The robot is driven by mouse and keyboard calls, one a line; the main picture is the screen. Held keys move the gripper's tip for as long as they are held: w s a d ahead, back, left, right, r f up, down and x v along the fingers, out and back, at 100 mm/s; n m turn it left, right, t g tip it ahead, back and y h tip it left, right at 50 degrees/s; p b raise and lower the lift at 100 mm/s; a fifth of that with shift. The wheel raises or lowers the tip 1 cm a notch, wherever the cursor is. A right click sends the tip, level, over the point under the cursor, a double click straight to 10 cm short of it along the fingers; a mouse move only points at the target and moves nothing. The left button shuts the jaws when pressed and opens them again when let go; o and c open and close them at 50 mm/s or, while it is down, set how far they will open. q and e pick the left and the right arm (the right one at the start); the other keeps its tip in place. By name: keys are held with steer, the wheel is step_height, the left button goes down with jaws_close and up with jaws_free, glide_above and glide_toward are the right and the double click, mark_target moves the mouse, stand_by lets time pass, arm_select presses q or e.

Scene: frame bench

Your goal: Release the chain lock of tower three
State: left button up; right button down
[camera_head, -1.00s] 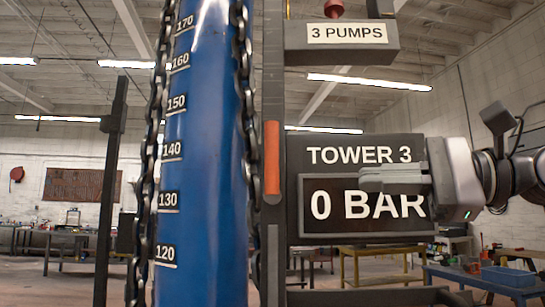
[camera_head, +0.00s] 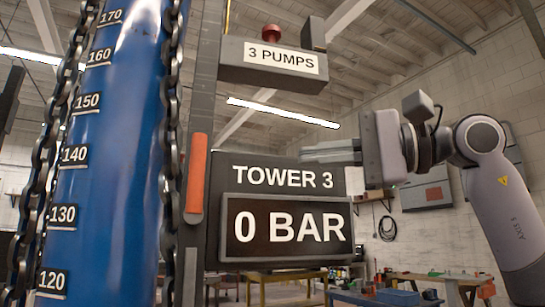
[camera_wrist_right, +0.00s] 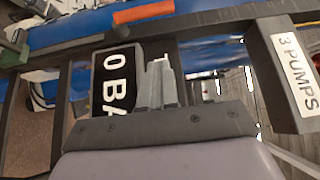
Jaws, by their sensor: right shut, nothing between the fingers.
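The tower panel reads TOWER 3 (camera_head: 283,176), with a display reading 0 BAR (camera_head: 290,228). An orange handle (camera_head: 196,178) stands nearly upright on the dark post left of the panel; it also shows at the top of the right wrist view (camera_wrist_right: 143,12). Dark chains (camera_head: 172,120) hang on both sides of a blue cylinder (camera_head: 115,130) with a number scale. My right gripper (camera_head: 306,152) is shut and empty, pointing left near the panel's upper right corner, apart from the orange handle. Its closed fingers (camera_wrist_right: 157,65) cover part of the panel in the wrist view. My left gripper is out of view.
A box labelled 3 PUMPS (camera_head: 281,59) with a red button (camera_head: 271,33) juts out above the panel, over my right gripper. The dark post (camera_head: 204,90) runs between cylinder and panel. Work tables (camera_head: 430,285) stand in the background.

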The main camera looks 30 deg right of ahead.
mark_target(197, 177)
steer(key=x, duration=0.4)
steer(key=s+a+x, duration=0.1)
steer(key=x, duration=0.3)
steer(key=s+a+p+x, duration=0.1)
steer(key=x, duration=0.3)
steer(key=shift+a+f, duration=0.1)
